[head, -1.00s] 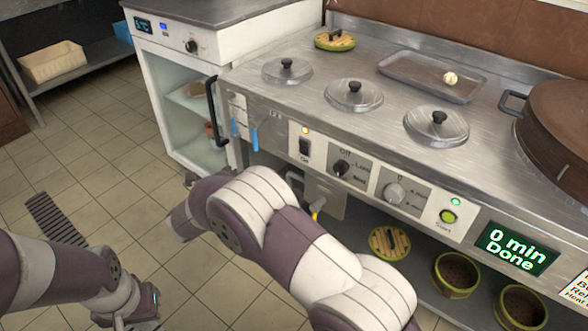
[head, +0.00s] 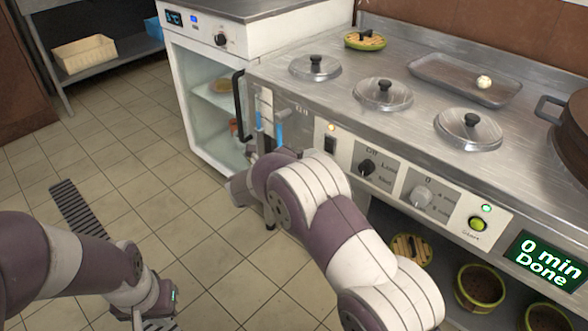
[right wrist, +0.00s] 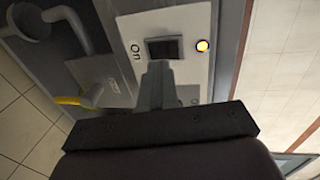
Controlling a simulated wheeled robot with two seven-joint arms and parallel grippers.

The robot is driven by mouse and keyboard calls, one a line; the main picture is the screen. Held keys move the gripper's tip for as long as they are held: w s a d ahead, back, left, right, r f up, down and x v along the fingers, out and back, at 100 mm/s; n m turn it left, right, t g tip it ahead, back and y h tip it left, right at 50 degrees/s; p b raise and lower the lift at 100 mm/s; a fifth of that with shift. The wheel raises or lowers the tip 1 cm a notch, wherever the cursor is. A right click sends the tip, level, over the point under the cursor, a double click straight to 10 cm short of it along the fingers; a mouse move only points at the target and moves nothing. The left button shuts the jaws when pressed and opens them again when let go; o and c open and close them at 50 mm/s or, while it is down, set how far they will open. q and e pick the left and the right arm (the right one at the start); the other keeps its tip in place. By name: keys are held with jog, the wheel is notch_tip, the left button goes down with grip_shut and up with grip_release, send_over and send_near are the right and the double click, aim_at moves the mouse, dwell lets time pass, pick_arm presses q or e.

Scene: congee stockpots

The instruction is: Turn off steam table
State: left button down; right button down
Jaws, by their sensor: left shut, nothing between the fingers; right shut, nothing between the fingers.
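In the right wrist view the switch (right wrist: 165,48) and glowing lamp (right wrist: 202,46) are close up. My right gripper (right wrist: 157,70) is shut and empty, its tips just beside the switch's lower edge; I cannot tell whether they touch. In the head view my right arm hides most of that gripper. My left gripper (head: 150,318) is shut and empty, low over the floor at the bottom left, partly cut off.
Right of the switch are a black knob (head: 367,167), a grey knob (head: 422,196), a green button (head: 477,223) and a display (head: 545,262) reading "0 min Done". A black handle (head: 239,105) and blue-handled tools (head: 279,116) are left of the switch. Open floor lies left.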

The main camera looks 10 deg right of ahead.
aim_at(328, 142)
jog(key=w+d, duration=0.1)
jog(key=w+d+b, duration=0.1)
jog(key=d, duration=0.1)
jog(key=shift+w+d+r, duration=0.1)
jog(key=shift+w+r, duration=0.05)
jog(key=shift+w, duration=0.1)
jog(key=shift+r, duration=0.1)
jog(key=shift+w+d+r+p, duration=0.2)
jog(key=shift+w+d+p, duration=0.1)
jog(key=shift+p, duration=0.1)
jog(key=shift+f, duration=0.1)
